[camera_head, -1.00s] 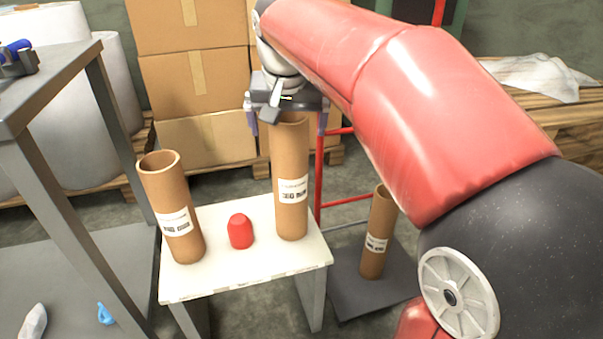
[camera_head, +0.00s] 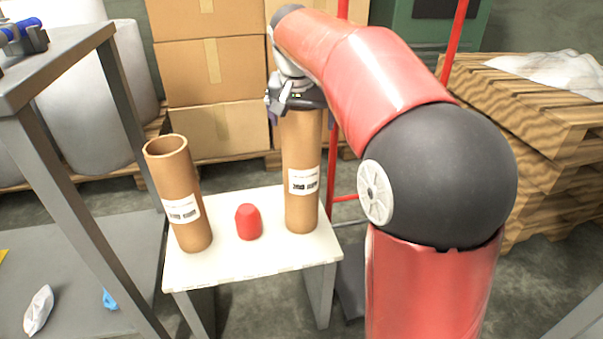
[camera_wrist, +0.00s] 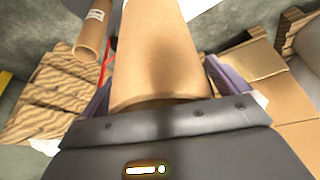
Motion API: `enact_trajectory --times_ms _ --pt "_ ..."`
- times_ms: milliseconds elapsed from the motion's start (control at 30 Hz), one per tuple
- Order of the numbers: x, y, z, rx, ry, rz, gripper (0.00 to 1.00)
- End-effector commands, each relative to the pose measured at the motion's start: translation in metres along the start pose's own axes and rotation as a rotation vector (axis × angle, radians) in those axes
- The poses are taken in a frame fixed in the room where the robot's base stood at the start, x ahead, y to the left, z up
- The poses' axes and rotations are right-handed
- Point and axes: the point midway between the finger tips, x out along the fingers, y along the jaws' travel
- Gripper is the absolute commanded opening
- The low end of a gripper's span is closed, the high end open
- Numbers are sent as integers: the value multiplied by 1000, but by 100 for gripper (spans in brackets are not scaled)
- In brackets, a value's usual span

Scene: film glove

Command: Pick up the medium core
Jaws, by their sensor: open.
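A tall brown cardboard core (camera_head: 302,150) with a white label stands upright on the right of a small white table. My gripper (camera_head: 297,100) is at its top end. In the wrist view my gripper (camera_wrist: 160,88) is open, with a purple finger on each side of this core (camera_wrist: 158,45); I cannot tell whether they touch it. A second core (camera_head: 178,195), also labelled, stands on the left of the table, tilted in the picture, its hollow top visible. Another labelled core (camera_wrist: 93,30) shows in the wrist view at upper left. Which core is the medium one is not clear from the labels.
A red rounded object (camera_head: 248,222) sits between the two cores on the white table (camera_head: 235,262). A grey metal table (camera_head: 65,65) stands at the left. Stacked cardboard boxes (camera_head: 210,70) are behind, and wooden pallets (camera_head: 540,110) at the right.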

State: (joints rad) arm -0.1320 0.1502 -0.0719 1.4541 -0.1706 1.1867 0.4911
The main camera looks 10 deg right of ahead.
Motion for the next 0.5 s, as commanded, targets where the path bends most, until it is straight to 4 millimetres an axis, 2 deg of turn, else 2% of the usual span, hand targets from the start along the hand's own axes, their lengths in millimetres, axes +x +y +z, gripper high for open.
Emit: enact_trajectory --times_ms 200,500 --pt "0 0 0 0 0 0 100" --pt "0 0 0 0 0 0 61"
